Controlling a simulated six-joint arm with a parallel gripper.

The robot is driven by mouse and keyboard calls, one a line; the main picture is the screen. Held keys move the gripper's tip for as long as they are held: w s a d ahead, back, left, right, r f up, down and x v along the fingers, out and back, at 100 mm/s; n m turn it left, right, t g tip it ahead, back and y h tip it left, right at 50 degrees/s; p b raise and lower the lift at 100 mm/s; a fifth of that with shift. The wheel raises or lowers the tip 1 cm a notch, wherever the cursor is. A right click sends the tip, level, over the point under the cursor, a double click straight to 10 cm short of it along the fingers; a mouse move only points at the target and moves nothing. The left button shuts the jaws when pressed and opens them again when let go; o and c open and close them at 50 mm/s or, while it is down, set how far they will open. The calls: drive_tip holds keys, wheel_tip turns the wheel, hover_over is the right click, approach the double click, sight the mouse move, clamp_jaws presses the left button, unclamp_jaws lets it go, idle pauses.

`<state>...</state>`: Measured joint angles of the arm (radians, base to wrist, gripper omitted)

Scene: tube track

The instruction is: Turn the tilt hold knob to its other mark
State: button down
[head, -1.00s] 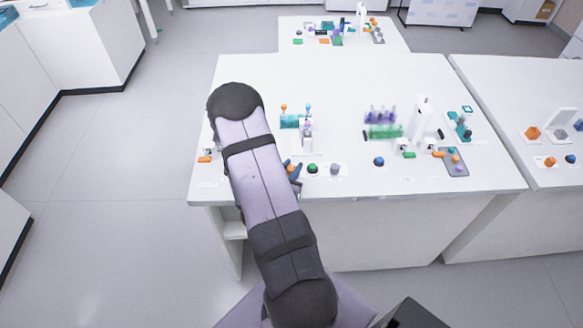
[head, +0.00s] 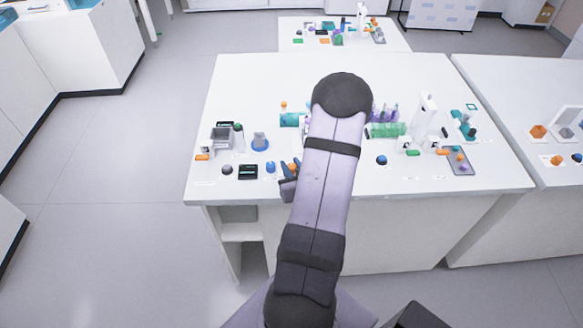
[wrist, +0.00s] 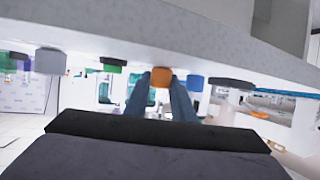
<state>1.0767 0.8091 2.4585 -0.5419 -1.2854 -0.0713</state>
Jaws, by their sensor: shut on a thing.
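An orange knob (head: 293,166) stands near the front edge of the white bench, at my gripper. In the wrist view the same orange knob (wrist: 160,77) sits between the two dark blue fingertips of my gripper (wrist: 161,84), which is shut on it. In the head view my gripper (head: 289,171) is partly hidden behind my arm. I cannot read a label or see a pointer or marks on the knob, so which mark it is at cannot be told.
A blue knob (head: 270,167) stands just left of the orange one, then a black display box (head: 248,171) and a dark knob (head: 227,169). A green knob (wrist: 112,66) is on the other side. Tube racks (head: 388,129) stand farther right.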

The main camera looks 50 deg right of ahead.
sight(293, 166)
drive_tip(key=n+y, duration=0.1)
drive_tip(key=y, duration=0.1)
drive_tip(key=n+t+y, duration=0.1)
drive_tip(key=n, duration=0.1)
drive_tip(key=shift+d+r+n+t+y, duration=0.1)
drive_tip(key=shift+d+n+t+y, duration=0.1)
drive_tip(key=shift+n+t+y, duration=0.15)
drive_tip(key=shift+a+n+y+p, duration=0.1)
drive_tip(key=shift+n+y+p, duration=0.35)
drive_tip(key=shift+n+y, duration=0.7)
drive_tip(key=shift+y, duration=0.3)
drive_tip(key=c, duration=1.8)
unclamp_jaws()
drive_tip(key=shift+a, duration=0.1)
drive_tip(key=b+v, duration=0.1)
drive_tip(key=v, duration=0.5)
drive_tip(key=shift+b, duration=0.35)
drive_tip(key=shift+s+r, duration=0.2)
drive_tip(key=shift+s, duration=0.4)
